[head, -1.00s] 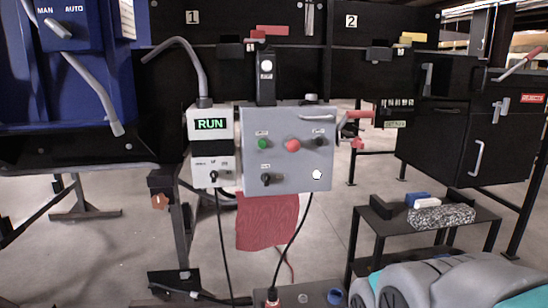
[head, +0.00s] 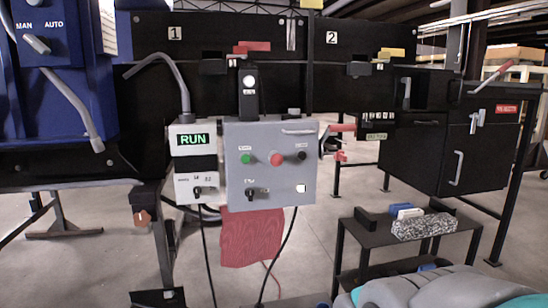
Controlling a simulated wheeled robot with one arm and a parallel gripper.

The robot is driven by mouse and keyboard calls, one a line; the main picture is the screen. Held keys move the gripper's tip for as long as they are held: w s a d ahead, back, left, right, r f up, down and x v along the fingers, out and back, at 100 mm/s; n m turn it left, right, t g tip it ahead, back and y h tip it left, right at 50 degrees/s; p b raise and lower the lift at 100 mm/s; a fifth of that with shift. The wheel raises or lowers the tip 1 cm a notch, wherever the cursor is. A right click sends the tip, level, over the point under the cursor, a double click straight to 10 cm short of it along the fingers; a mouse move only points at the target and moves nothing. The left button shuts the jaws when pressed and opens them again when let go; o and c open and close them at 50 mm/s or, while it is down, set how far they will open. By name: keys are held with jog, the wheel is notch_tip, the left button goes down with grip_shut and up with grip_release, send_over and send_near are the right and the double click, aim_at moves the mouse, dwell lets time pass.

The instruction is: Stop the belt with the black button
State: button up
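A grey control box (head: 235,190) hangs at the middle of the view. On its front sit a green button (head: 246,159), a red button (head: 277,159) and, to their right, a black button (head: 302,155). A black rotary switch (head: 250,195) is below the green button. Left of the box, a white unit has a lit display (head: 193,139) reading RUN. The conveyor's black side panel (head: 205,35), marked 1 and 2, runs behind and above. My gripper is not in view; only grey and teal parts of my own body show at the bottom right.
A blue panel (head: 50,75) marked MAN and AUTO stands at the left. A black reject cabinet (head: 430,150) is at the right. A red cloth (head: 250,238) and cables hang under the box. Grey floor is open around them.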

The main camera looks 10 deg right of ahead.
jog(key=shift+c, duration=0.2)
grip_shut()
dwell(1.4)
